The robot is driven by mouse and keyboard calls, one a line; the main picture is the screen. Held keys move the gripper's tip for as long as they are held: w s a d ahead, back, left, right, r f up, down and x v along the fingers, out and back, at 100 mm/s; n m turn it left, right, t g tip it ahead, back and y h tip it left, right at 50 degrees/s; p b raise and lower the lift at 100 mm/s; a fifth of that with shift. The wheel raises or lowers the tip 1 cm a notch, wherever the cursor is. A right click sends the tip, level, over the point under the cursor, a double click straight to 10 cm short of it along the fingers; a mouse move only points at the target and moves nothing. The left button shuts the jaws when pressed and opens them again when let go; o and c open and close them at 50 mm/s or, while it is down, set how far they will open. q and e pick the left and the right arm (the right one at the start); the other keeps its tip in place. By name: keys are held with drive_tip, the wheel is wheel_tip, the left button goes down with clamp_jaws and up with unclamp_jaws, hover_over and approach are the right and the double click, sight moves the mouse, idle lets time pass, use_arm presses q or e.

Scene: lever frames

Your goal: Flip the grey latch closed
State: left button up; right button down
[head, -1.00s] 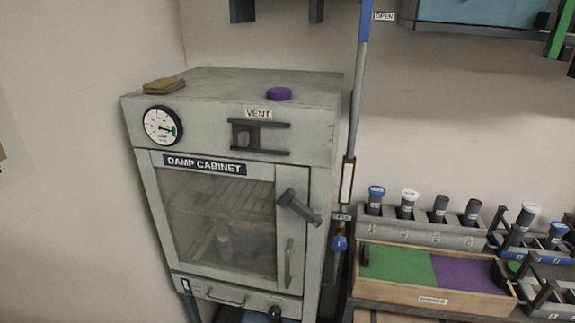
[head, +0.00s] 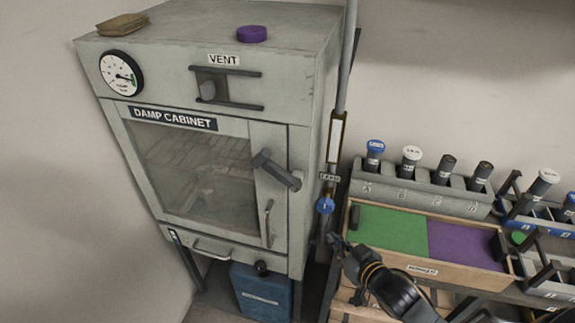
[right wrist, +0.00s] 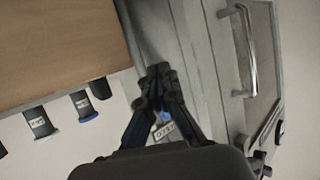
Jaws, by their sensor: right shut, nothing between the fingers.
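The grey latch (head: 277,170) is a dark grey lever on the front of the damp cabinet (head: 290,215), at the right side of its glass door. It slants down to the right from its upper left end. A dark lever that looks like the same latch shows in the right wrist view (right wrist: 268,130), at the lower right. My right gripper (head: 338,241) is shut and empty, to the lower right of the latch and apart from it. It also shows in the right wrist view (right wrist: 158,76). My left gripper is out of view.
A vertical pipe with a blue knob (head: 325,205) runs just right of the cabinet. A wooden tray (head: 430,267) with green and purple areas and a bottle rack (head: 420,192) stand further right. A door handle (head: 268,223) is below the latch.

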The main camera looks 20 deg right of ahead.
wheel_tip(320, 180, up, 12)
drive_tip(key=w+n+t+y, duration=0.3)
drive_tip(key=t+y, duration=0.1)
drive_tip(key=y, duration=0.2)
drive_tip(key=n+g+y, duration=0.5)
drive_tip(key=n+y, duration=0.2)
drive_tip(key=y, duration=0.4)
approach(268, 160)
drive_tip(key=s+d+r, duration=0.2)
drive_tip(key=s+d, duration=0.2)
drive_tip(key=d, duration=0.1)
drive_tip(key=p+x, duration=0.2)
drive_tip(key=x, duration=0.2)
drive_tip(key=p+x, duration=0.2)
drive_tip(key=x, duration=0.3)
drive_tip(key=shift+w+p, duration=0.35)
drive_tip(key=shift+p, duration=0.05)
drive_tip(key=f, duration=0.1)
drive_tip(key=w+a+f, duration=0.1)
drive_tip(key=f, duration=0.1)
drive_tip(key=shift+w+a+p, duration=0.15)
drive_tip(key=shift+a+p, duration=0.15)
drive_tip(key=shift+p, duration=0.1)
drive_tip(key=shift+w+a+f, duration=0.1)
drive_tip(key=shift+a+f, duration=0.1)
drive_tip(key=shift+f, duration=0.2)
